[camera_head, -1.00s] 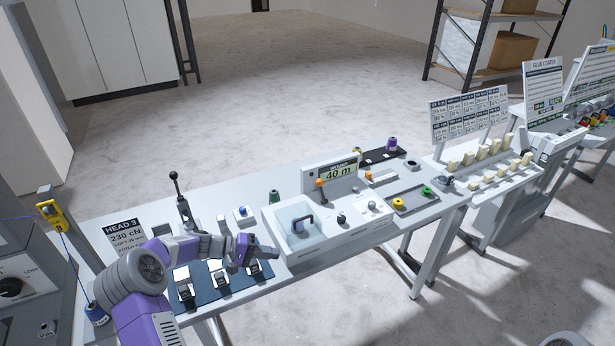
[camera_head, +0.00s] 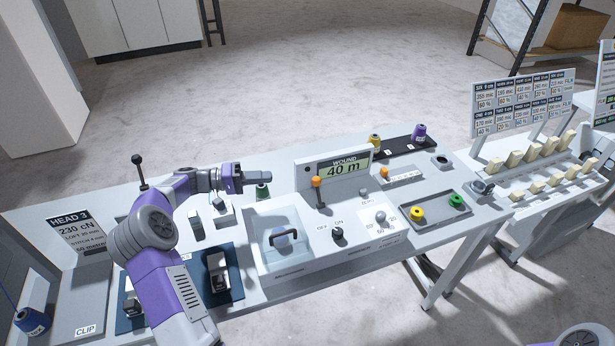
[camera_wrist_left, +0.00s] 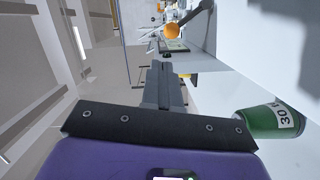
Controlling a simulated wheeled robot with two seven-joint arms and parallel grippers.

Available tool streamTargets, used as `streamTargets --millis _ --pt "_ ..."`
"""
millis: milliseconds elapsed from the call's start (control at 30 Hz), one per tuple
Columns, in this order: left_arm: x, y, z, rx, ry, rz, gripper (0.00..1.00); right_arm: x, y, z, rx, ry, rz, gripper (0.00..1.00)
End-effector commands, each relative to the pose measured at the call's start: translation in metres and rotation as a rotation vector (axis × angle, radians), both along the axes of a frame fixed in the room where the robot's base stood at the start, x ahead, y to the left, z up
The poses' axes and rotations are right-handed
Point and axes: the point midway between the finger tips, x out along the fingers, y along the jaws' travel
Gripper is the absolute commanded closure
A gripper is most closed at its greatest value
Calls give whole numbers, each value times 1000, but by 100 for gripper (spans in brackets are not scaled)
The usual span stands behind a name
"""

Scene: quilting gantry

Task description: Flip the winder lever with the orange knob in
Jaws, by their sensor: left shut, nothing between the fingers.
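The winder lever (camera_head: 320,199) stands upright on the white winder unit (camera_head: 300,255), left of the small display reading 40 m. Its orange knob (camera_head: 316,182) is at the top; in the left wrist view the orange knob (camera_wrist_left: 172,31) shows beyond my fingers. My left gripper (camera_head: 240,180) is shut and empty, its fingers pointing right toward the lever. It is left of the knob with a clear gap between. The fingers also show in the left wrist view (camera_wrist_left: 163,85). My right gripper is out of view.
A green spool (camera_head: 263,192) stands close by my left fingertips and shows large in the wrist view (camera_wrist_left: 270,120). The display panel (camera_head: 336,166) rises behind the lever. A clear cover with a dark handle (camera_head: 283,232) sits left of the dial (camera_head: 338,234).

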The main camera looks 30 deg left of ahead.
Motion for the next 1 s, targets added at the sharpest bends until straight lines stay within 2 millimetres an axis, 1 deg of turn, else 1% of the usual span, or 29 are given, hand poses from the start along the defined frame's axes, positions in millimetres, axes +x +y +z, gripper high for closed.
streamTargets --millis 33,100,567,667,1000 --pt "0 0 -10 0 0 -1 100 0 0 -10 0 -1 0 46" --pt "0 -1 -14 0 0 -1 100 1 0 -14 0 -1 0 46" --pt "2 -3 -14 0 0 -2 100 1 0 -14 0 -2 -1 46" --pt "8 -10 -14 0 0 -3 100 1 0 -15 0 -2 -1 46" --pt "44 -58 -17 -1 1 -4 100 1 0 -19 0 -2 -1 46"
